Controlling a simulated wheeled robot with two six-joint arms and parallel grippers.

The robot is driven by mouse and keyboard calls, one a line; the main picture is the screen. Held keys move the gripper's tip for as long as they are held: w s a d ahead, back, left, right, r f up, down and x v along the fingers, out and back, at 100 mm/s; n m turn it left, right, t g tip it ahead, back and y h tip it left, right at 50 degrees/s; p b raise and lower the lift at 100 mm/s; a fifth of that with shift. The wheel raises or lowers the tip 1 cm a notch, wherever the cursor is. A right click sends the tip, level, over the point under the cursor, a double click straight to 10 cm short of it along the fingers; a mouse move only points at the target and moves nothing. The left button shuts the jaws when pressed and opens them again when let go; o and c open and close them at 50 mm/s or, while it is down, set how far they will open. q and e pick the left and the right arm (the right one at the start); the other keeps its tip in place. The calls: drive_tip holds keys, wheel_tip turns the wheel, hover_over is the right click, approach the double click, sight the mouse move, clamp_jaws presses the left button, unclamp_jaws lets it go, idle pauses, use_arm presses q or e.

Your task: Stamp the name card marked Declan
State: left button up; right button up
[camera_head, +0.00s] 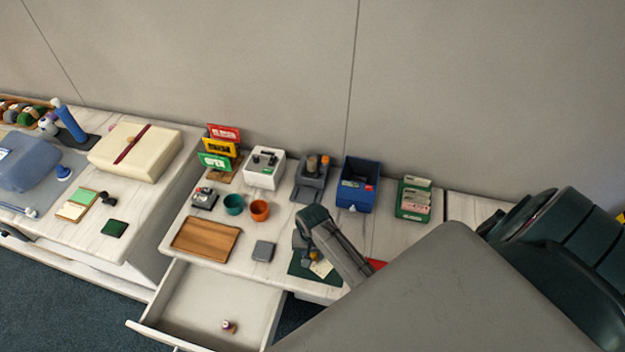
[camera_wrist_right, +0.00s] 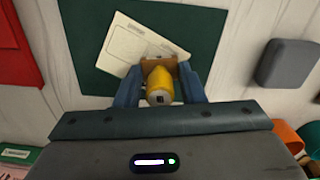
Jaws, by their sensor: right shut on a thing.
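My right gripper (camera_head: 305,246) is over the dark green mat (camera_head: 297,270) at the front of the table. It is shut on a stamp with a yellow handle (camera_wrist_right: 160,80) and a brown base. A cream card (camera_head: 322,268) lies tilted on the mat. In the right wrist view the card (camera_wrist_right: 128,45) is partly under or behind the stamp base. I cannot tell whether the stamp touches it. Its print is too small to read, so the name Declan cannot be made out. My left gripper is not in view.
A grey square pad (camera_head: 263,251) and a wooden tray (camera_head: 206,239) lie left of the mat. A red item (camera_head: 376,264) lies right of it. Cups, a blue bin (camera_head: 358,186) and a green card box (camera_head: 413,202) stand behind. An open drawer (camera_head: 190,307) juts out in front.

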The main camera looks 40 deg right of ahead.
drive_tip(key=shift+s, duration=0.1)
idle(0.5)
drive_tip(key=shift+r, duration=3.45)
